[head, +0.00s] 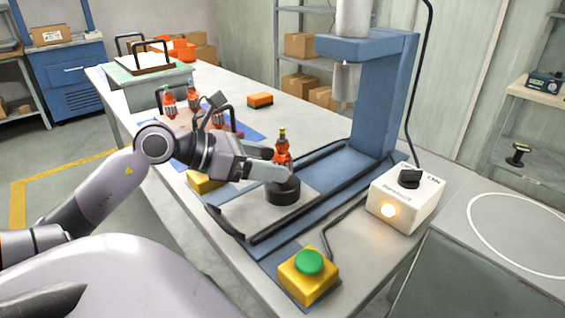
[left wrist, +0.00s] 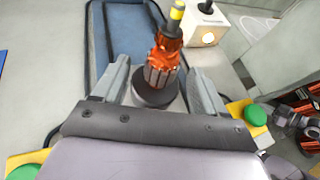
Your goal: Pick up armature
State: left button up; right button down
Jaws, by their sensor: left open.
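An armature (head: 283,152) with orange-red windings and a yellow-black tip stands upright on a round black holder (head: 283,192) on the press base. In the left wrist view the armature (left wrist: 163,60) rises between the two fingers, above the dark holder (left wrist: 154,90). My left gripper (head: 277,170) is open and comes in from the left at the armature's lower part. In the left wrist view its fingers (left wrist: 158,80) stand on either side of the armature, with gaps showing. I cannot make out my right gripper.
The blue press (head: 380,90) stands behind the holder, its ram above and to the right. A white control box (head: 404,198) and a green button (head: 309,262) are at the right and front.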

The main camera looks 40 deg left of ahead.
aim_at(282, 164)
pick_arm(q)
jog(key=shift+x, duration=1.7)
jog(key=shift+s+d, duration=0.1)
jog(key=c, duration=1.2)
jog(key=shift+c, duration=0.5)
jog(key=shift+r, duration=0.1)
